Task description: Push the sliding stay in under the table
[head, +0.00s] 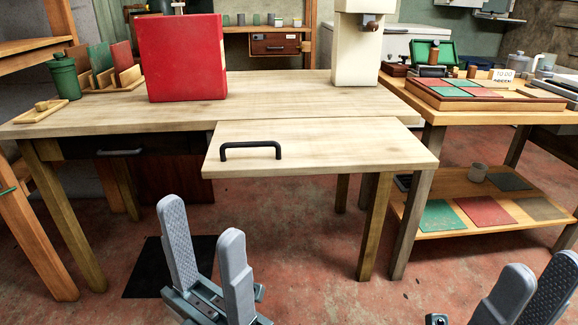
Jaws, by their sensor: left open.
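The sliding stay (320,148) is a pale wooden leaf with a black bar handle (250,149) near its left side. It sticks out from the front of the wooden table (120,112), towards me. My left gripper (203,222) is open and empty, low in front of the stay and below its handle, apart from it. My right gripper (542,268) is at the lower right corner, partly cut off by the frame. Its two fingers stand apart with nothing visible between them.
A red box (182,58) and a cream machine (355,45) stand on the table. A side bench (445,107) with trays and a lower shelf stands at the right. A dark mat (150,270) lies on the reddish floor. Table legs stand under the stay.

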